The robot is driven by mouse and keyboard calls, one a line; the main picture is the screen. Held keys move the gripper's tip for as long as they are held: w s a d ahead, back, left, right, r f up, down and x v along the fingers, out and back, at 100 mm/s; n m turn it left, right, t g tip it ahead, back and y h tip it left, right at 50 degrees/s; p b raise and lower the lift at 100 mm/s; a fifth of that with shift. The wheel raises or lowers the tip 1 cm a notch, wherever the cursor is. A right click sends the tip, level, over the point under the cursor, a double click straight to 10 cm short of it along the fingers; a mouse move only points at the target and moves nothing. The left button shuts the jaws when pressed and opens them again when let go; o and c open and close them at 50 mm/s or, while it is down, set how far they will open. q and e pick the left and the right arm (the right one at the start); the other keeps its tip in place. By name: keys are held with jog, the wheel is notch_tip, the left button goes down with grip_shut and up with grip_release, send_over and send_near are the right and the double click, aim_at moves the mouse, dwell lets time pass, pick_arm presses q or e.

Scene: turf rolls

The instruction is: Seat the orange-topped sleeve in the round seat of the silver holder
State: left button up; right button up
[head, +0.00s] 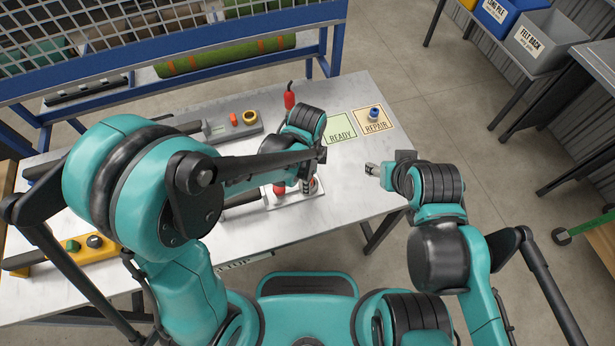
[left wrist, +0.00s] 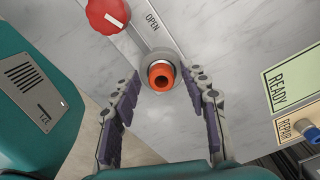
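The silver holder (head: 290,199) lies on the table near its front edge, with a red knob (head: 279,188) marked OPEN beside it in the left wrist view (left wrist: 108,14). The orange-topped sleeve (left wrist: 161,77) stands upright at the holder's end, with the grey round seat (left wrist: 152,57) showing around it. I cannot tell how deep it sits. My left gripper (left wrist: 161,98) is open, its two fingers on either side of the sleeve with gaps to both. In the head view my arm partly hides this spot. My right gripper (head: 372,168) is over the table's right side; its finger opening is unclear.
A green READY card (head: 341,127) and a REPAIR card (head: 386,126) bearing a blue-topped part (head: 375,112) lie at the right. A grey holder (head: 217,131) with an orange piece and yellow ring, and a red bottle (head: 289,98), stand behind. A yellow holder (head: 72,246) is at left.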

pick_arm(q)
jog(key=shift+w+d, duration=0.1)
jog(key=shift+r, duration=0.4)
notch_tip(320, 180, up, 11)
jog(key=p, duration=0.4)
jog(key=s+a+r+n+t, duration=0.2)
jog(key=a+r+n+t, duration=0.1)
jog(key=a+n, duration=0.6)
jog(key=s+a+r+n+t, duration=0.3)
jog(key=a+n+t, duration=0.1)
jog(key=a+n, duration=0.5)
jog(key=shift+s+r+n, duration=0.15)
jog(key=shift+r+n, duration=0.2)
jog(key=shift+n, duration=0.15)
jog(key=shift+f, duration=0.1)
